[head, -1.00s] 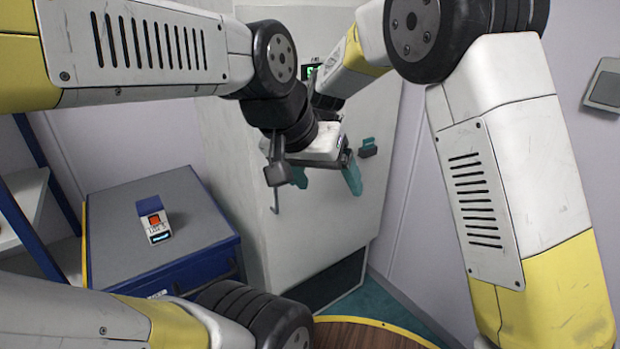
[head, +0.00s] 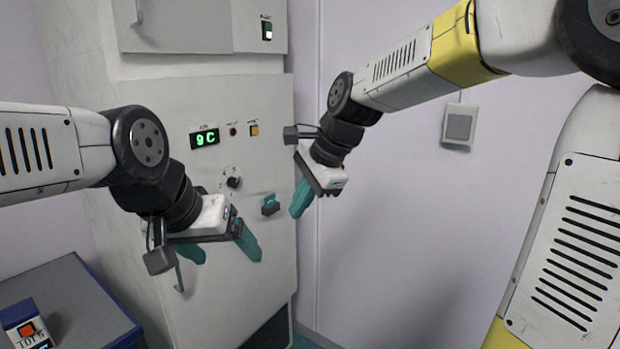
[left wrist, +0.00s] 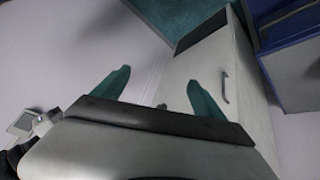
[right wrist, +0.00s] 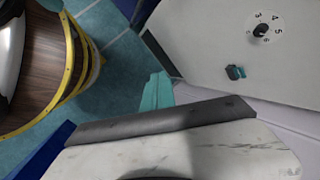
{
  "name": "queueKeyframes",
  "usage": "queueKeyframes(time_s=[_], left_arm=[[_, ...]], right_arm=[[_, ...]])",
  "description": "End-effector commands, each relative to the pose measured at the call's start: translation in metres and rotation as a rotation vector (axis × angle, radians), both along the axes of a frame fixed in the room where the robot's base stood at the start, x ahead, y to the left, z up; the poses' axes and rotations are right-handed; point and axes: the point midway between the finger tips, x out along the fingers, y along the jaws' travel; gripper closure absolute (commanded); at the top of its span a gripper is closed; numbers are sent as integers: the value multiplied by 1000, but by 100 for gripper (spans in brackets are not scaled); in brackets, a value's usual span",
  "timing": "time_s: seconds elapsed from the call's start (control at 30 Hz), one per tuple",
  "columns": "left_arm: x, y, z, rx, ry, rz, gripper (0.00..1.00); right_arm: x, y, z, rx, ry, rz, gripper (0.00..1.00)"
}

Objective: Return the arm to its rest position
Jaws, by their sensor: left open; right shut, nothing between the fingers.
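My right arm reaches in from the right in the head view. Its gripper (head: 302,198) is shut and empty, just right of the white cabinet's front edge as seen there. Its teal fingers touch each other in the right wrist view (right wrist: 157,90). My left gripper (head: 219,248) is open and empty in front of the lower part of the white cabinet (head: 250,290). Its two spread fingers also show in the left wrist view (left wrist: 158,95). The two grippers are apart.
A blue-grey cabinet (head: 75,295) at lower left bears a small device (head: 25,325). A wooden round top (right wrist: 40,60) shows in the right wrist view.

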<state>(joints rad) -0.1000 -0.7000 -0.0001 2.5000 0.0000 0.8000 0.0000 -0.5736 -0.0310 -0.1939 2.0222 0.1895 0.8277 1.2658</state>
Motion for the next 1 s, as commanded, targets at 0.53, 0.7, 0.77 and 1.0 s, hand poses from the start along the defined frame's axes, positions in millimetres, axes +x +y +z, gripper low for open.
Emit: queueKeyframes(time_s=[0.53, 0.7, 0.77, 1.0], left_arm=[[0, 0, 0, 0, 0, 0, 18], [0, 0, 0, 0, 0, 0, 18], [0, 0, 0, 0, 0, 0, 18], [0, 0, 0, 0, 0, 0, 56]], right_arm=[[-138, -163, -7, -547, -549, 806, 100], [-147, -169, -11, -601, -567, 871, 100], [-147, -170, -11, -603, -569, 874, 100], [-146, -169, -11, -601, -569, 872, 100]])
